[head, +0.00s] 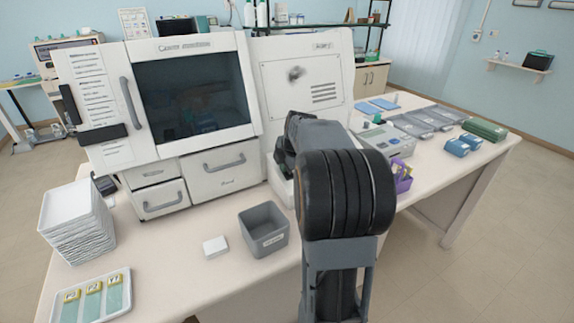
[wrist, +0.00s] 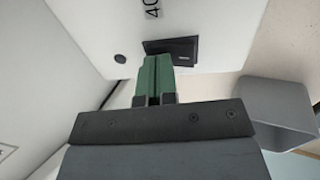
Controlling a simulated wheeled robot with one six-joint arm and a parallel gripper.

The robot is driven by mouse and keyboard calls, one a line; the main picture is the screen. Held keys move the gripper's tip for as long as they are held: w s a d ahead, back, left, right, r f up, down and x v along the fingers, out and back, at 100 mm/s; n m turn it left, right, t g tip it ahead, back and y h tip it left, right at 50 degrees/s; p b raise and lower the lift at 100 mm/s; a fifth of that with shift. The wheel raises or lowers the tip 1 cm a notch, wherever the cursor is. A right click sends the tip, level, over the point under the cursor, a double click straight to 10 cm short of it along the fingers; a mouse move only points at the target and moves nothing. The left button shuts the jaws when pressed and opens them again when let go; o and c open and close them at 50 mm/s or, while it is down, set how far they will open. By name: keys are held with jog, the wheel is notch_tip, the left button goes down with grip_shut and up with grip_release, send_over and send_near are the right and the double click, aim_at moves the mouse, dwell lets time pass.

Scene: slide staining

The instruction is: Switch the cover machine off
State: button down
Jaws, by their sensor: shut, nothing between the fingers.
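The white cover machine (head: 165,100) with a large dark window stands at the left of the bench in the head view; its lettering is blurred. In the wrist view, a black rectangular switch-like part (wrist: 181,49) sits on a white panel (wrist: 195,18) beside dark printed characters. My gripper (wrist: 157,60) is shut and empty, its green fingertips right at the lower left edge of the black part. I cannot tell whether they touch it, nor which position it is in. In the head view my arm hides the gripper and this part.
A grey bin (head: 264,230) stands in front of the machine and also shows in the wrist view (wrist: 270,105). Stacked white trays (head: 75,225) and a slide tray (head: 92,298) are at left.

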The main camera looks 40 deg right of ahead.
jog(key=shift+s+f, duration=0.2)
jog(key=shift+f, duration=0.05)
jog(key=shift+s+a+b, duration=0.1)
jog(key=shift+s+b, duration=0.1)
jog(key=shift+b, duration=0.2)
jog(key=shift+s, duration=0.35)
jog(key=shift+r, duration=0.1)
jog(key=shift+s+r, duration=0.15)
jog(key=shift+r, duration=0.4)
jog(key=v, duration=1.2)
jog(key=shift+s+r, duration=0.25)
jog(key=shift+s, duration=0.3)
jog(key=shift+a, duration=0.15)
